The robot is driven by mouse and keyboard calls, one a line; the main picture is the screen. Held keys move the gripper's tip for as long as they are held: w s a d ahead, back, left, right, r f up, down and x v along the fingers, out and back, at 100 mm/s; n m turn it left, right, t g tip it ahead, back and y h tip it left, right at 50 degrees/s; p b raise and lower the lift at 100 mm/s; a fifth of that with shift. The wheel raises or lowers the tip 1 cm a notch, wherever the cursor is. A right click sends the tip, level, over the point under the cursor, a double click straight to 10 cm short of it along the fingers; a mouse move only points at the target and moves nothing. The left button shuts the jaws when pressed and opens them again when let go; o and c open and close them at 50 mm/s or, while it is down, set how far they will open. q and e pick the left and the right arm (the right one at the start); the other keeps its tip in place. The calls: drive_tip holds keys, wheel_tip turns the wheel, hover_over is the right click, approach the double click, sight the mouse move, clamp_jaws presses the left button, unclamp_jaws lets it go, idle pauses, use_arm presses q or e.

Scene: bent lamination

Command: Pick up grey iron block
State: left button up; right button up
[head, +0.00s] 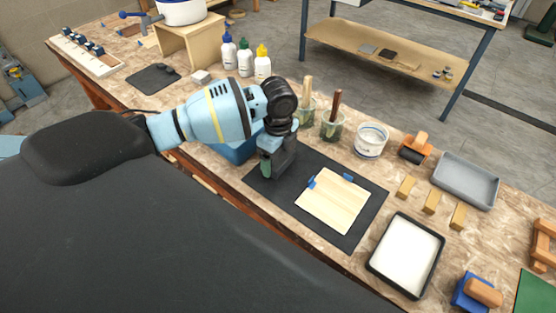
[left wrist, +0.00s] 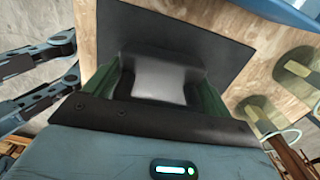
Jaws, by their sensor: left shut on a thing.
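My left gripper (head: 268,172) is low over the left end of the black mat (head: 368,228). In the left wrist view it (left wrist: 158,88) is shut on the grey iron block (left wrist: 160,80), which sits between its green-sided fingers. The block shows as a smooth light-grey face there, and the gripper hides it in the head view. I cannot tell whether the block touches the mat.
A pale wood sheet (head: 333,201) with blue tape lies on the mat, right of my gripper. A blue container (head: 238,151) stands behind it. Brush cups (head: 332,126), a white tub (head: 371,141), wooden blocks (head: 431,202) and a white-filled tray (head: 406,250) are further right.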

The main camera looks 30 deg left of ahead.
use_arm(q)
drive_tip(key=shift+w+r, duration=0.1)
drive_tip(key=shift+r, duration=0.65)
drive_tip(key=shift+s+d+r, duration=0.15)
drive_tip(key=shift+s, duration=0.2)
drive_tip(key=s+d, duration=0.3)
drive_tip(key=s, duration=0.4)
drive_tip(key=s+d+r+p, duration=0.1)
drive_tip(key=s+d, duration=0.2)
drive_tip(key=s, duration=0.4)
drive_tip(key=shift+d, duration=0.15)
use_arm(e)
drive_tip(key=shift+w+d+r, duration=0.2)
drive_tip(key=shift+w+r, duration=0.5)
drive_tip(key=shift+r, duration=0.15)
use_arm(q)
drive_tip(key=shift+r, duration=0.15)
